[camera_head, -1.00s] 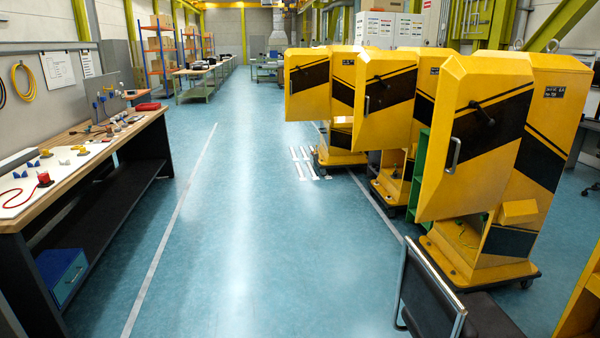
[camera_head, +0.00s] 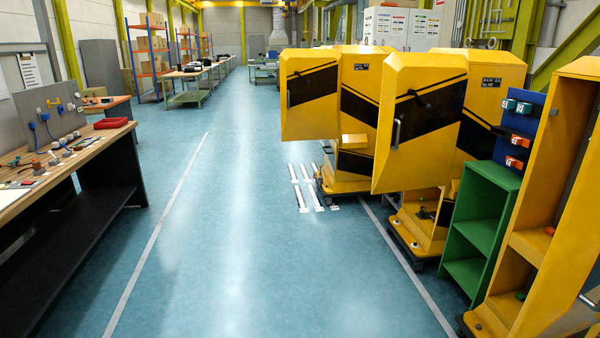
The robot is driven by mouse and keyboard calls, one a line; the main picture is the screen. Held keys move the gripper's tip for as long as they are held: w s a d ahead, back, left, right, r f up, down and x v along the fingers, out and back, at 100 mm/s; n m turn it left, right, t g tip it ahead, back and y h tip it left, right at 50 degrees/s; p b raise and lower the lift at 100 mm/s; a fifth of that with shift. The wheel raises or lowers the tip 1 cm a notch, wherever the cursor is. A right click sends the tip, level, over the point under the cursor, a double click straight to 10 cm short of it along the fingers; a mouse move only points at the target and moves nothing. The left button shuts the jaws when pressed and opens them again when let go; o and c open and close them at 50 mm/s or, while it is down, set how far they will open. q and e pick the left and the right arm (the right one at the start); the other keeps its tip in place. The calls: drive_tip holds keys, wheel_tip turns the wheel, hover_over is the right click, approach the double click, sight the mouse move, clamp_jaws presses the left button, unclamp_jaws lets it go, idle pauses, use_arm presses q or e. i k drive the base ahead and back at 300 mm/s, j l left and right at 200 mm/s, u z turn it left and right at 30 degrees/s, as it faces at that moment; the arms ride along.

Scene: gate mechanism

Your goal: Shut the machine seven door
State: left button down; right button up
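Two yellow machines with black stripes stand in a row right of centre. The nearer one has a front door (camera_head: 420,120) with a grey handle and black lever. The farther one has a similar door (camera_head: 309,95). Both doors stand out at an angle from their bodies. A yellow frame with inner shelves (camera_head: 530,245) fills the right edge and is cut off. Small plates sit on the two machine bodies; I cannot read a seven on either. Neither gripper shows.
A green shelf (camera_head: 482,220) and a blue panel (camera_head: 520,125) with orange and teal connectors stand at the right. A wooden workbench (camera_head: 75,165) runs along the left. White strips (camera_head: 304,190) lie on the floor. The blue aisle is clear ahead.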

sight(310, 111)
drive_tip(key=i, duration=4.65)
